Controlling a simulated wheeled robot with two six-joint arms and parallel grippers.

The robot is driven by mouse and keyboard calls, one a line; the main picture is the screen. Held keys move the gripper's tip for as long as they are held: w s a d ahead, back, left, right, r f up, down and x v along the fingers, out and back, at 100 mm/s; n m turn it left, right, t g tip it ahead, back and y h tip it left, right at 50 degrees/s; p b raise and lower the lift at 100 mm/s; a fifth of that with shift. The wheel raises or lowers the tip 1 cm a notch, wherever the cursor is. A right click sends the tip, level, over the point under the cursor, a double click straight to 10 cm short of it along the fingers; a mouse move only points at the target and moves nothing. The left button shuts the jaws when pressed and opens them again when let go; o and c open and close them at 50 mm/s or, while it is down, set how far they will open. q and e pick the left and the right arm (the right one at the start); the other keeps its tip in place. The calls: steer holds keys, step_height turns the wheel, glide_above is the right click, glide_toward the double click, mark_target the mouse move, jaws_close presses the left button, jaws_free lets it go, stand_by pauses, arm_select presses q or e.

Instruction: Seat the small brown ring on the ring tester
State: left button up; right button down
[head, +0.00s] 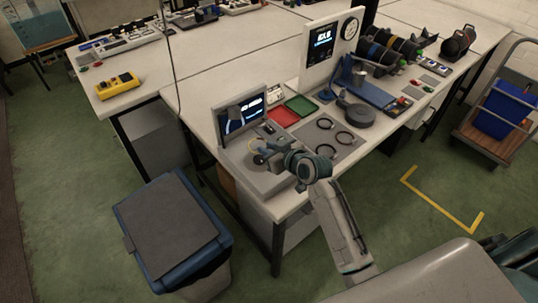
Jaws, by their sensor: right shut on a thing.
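The ring tester (228,151) is a grey box with an upright screen, standing on the near left end of the long bench. My right gripper (265,151) is over the tester's top, its arm reaching in from the lower right. It is shut on the small brown ring (258,159), which shows only as a small tan shape at the fingertips. The gripper hides part of the tester's top. I cannot tell whether the ring touches the tester. My left gripper is not in view.
Several dark rings (325,149) lie on a grey mat right of the tester. A red tray (283,117) and a green tray (301,105) lie behind. A round dark object (361,115) stands beyond the mat. A blue bin (178,232) stands on the floor at left.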

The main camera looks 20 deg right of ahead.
steer(key=shift+w+d+f+b, duration=0.1)
steer(key=shift+d+f+b, duration=0.15)
steer(key=shift+f+b, duration=0.6)
steer(key=shift+f, duration=0.45)
step_height(320, 180, down, 2)
steer(key=b, duration=0.2)
steer(key=shift+a+f+b, duration=0.1)
steer(key=shift+f+b, duration=0.05)
steer(key=shift+b, duration=0.15)
steer(key=shift+f, duration=0.5)
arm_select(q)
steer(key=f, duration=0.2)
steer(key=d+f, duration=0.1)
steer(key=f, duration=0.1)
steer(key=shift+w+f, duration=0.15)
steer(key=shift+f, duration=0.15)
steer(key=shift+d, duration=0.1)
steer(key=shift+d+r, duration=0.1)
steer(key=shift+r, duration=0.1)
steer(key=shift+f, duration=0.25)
arm_select(e)
steer(key=shift+f, duration=0.6)
